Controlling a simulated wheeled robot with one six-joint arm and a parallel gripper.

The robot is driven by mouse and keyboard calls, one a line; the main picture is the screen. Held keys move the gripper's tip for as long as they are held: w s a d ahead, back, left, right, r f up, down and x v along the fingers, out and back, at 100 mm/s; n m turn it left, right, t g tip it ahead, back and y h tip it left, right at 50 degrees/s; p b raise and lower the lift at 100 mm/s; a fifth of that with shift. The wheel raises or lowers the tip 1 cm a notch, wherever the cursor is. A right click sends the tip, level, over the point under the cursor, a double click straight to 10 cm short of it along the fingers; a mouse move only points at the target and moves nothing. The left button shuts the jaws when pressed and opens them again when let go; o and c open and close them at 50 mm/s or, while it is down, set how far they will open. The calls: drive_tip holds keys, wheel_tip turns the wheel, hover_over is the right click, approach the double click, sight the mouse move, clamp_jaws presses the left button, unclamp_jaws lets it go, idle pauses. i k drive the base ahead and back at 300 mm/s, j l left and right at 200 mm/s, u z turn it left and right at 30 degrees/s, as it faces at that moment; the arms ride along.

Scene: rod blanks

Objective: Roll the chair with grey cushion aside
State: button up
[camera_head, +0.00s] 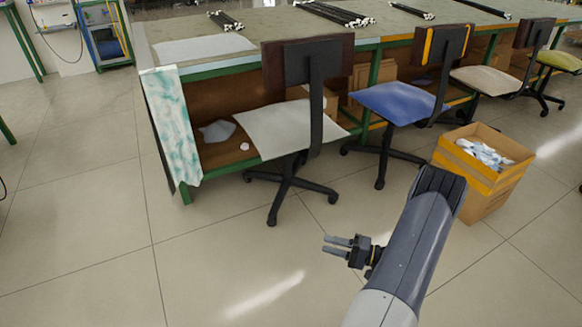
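The chair with a light grey cushion (285,130) stands upright at the left end of the workbench. It has a dark backrest, a black post and a black base with castors on the floor. Its seat is partly under the bench edge, and the post hides part of the seat. My gripper (325,244) hangs over the floor in front of the chair, to the right of and nearer than its base, apart from it. The two fingers point left with a gap between them, and nothing is held.
A chair with a blue cushion (398,102) stands close on the right. Beyond are chairs with beige (487,80) and yellow-green (563,61) cushions. An open cardboard box (482,175) stands on the floor at right. The workbench (225,66) blocks the back. Floor at left is clear.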

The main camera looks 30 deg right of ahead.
sight(289, 179)
drive_tip(key=i+j+z, duration=0.2)
drive_tip(key=i, duration=0.35)
drive_tip(key=i+j+z, duration=0.25)
drive_tip(key=i, duration=0.25)
drive_tip(key=i+j+z, duration=0.2)
drive_tip(key=i+j, duration=0.15)
drive_tip(key=i, duration=0.15)
